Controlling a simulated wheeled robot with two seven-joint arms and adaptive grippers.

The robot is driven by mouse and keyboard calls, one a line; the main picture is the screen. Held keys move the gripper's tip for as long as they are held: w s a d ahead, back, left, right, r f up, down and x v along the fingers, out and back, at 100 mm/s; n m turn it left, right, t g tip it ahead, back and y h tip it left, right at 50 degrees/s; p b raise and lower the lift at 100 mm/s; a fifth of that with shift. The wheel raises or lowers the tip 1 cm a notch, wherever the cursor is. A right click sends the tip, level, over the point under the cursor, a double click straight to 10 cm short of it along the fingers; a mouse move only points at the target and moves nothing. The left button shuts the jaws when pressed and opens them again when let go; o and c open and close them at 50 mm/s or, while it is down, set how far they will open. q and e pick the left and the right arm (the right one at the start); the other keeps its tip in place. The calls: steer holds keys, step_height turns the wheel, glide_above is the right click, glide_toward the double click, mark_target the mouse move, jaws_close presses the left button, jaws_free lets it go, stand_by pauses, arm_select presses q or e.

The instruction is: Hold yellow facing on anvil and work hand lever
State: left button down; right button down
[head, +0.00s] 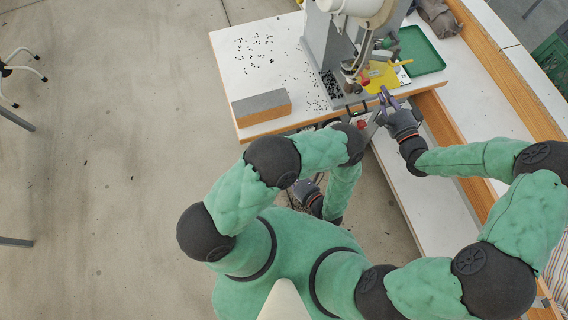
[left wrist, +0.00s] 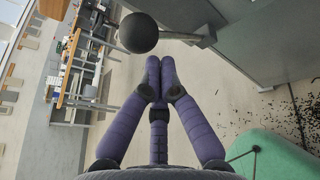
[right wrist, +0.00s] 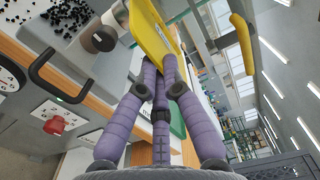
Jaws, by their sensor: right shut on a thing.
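The yellow facing (head: 381,76) lies level with the press head in the head view. My right gripper (head: 386,97) is shut on its near edge. In the right wrist view the facing (right wrist: 152,35) extends from the fingertips (right wrist: 160,68), beside the round anvil (right wrist: 104,38); whether it rests on the anvil I cannot tell. My left gripper (left wrist: 160,65) is shut with its fingertips together and nothing visible between them. The hand lever's black ball knob (left wrist: 138,33) is just beyond and left of those fingertips, seemingly apart. In the head view my left arm partly hides the left gripper.
The grey press (head: 325,42) stands on the white table (head: 228,50) with scattered black eyelets. A grey-topped block (head: 261,107) lies at the front left. A green tray (head: 420,52) is right of the press.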

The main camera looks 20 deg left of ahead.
arm_select(q)
steer(key=shift+w+a+r, duration=0.4)
steer(key=shift+w+a, duration=0.1)
steer(key=shift+w, duration=0.1)
steer(key=shift+w+a+r, duration=0.35)
steer(key=shift+w+a, duration=0.1)
steer(key=shift+w, duration=0.15)
stand_by(2.5)
steer(key=shift+s+d+f, duration=0.5)
steer(key=shift+s+d, duration=0.1)
steer(key=shift+s, duration=0.2)
steer(key=shift+s+d+f, duration=0.45)
steer(key=shift+s+d, duration=0.1)
steer(key=shift+s, duration=0.2)
steer(key=shift+s+d+f, duration=0.55)
steer(key=shift+s+d, duration=0.15)
steer(key=shift+s, duration=0.2)
steer(key=shift+s+d+f, duration=0.55)
steer(key=shift+s+d, duration=0.15)
steer(key=shift+s, duration=0.15)
stand_by(0.9)
